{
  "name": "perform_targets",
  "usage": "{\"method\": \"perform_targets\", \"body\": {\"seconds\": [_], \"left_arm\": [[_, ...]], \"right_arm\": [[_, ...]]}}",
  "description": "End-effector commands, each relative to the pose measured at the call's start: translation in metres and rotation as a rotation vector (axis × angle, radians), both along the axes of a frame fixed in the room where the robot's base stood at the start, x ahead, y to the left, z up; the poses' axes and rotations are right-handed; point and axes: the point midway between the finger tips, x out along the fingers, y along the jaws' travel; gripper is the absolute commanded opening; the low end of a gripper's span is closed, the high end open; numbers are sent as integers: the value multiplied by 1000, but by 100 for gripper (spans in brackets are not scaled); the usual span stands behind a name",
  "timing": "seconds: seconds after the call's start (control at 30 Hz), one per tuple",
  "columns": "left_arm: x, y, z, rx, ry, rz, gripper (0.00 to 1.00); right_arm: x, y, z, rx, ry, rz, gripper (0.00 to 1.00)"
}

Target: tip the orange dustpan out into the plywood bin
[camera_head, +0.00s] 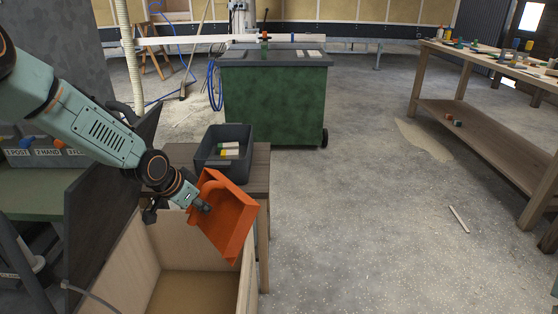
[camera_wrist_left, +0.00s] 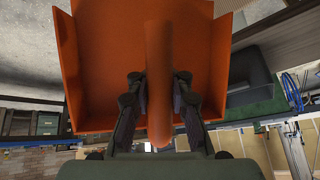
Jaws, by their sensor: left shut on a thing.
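The orange dustpan (camera_head: 232,222) is held up in the head view, tilted steeply, over the right rim of the plywood bin (camera_head: 187,240). Its handle (camera_wrist_left: 159,70) runs between the fingers of my left gripper in the left wrist view. My left gripper (camera_head: 203,206) is shut on that handle. I see no loose scraps on the visible face of the pan. The bin stands open at the bottom of the head view; the part of its floor that shows looks bare, and the dustpan and arm hide some of it. My right gripper is not in view.
A dark grey crate (camera_head: 209,158) with small items sits on a wooden table (camera_head: 262,172) just behind the dustpan. A dark panel (camera_head: 112,215) stands along the bin's left. A green cabinet (camera_head: 275,105) stands farther back, and a workbench (camera_head: 500,128) at right. The middle floor is mostly clear.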

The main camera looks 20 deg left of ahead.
Motion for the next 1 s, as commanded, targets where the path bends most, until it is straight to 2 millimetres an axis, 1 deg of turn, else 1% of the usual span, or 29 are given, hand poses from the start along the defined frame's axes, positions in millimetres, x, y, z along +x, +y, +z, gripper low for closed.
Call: {"method": "perform_targets", "body": {"seconds": [0.07, 0.13, 0.17, 0.23, 0.27, 0.37, 0.4, 0.5, 0.63, 0.7, 0.8, 0.93, 1.0], "left_arm": [[1, -1, 1, 1, -3, -1, 0], [0, -6, 3, 1, -5, -14, 0], [-1, -11, 5, 1, -7, -23, 0], [-5, -29, 10, 2, -12, -59, 0], [-7, -39, 14, 4, -16, -81, 0], [-22, -79, 26, 6, -26, -171, 0], [-30, -96, 31, 7, -28, -211, 0], [-55, -133, 41, 7, -32, -303, 0], [-89, -169, 49, 6, -24, -401, 0], [-105, -182, 52, 5, -18, -440, 0], [-123, -194, 55, 2, -9, -479, 0], [-135, -201, 54, -2, -2, -504, 0], [-139, -204, 47, -10, 2, -509, 0]], "right_arm": [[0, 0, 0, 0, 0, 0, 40], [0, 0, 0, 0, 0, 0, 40], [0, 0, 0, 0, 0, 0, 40], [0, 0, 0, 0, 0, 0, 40], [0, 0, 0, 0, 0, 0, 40], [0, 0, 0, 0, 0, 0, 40], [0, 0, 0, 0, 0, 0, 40], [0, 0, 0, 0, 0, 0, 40], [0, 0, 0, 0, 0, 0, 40], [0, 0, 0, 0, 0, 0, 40], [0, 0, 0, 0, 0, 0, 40], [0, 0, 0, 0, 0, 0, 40], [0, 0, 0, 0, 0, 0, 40]]}}
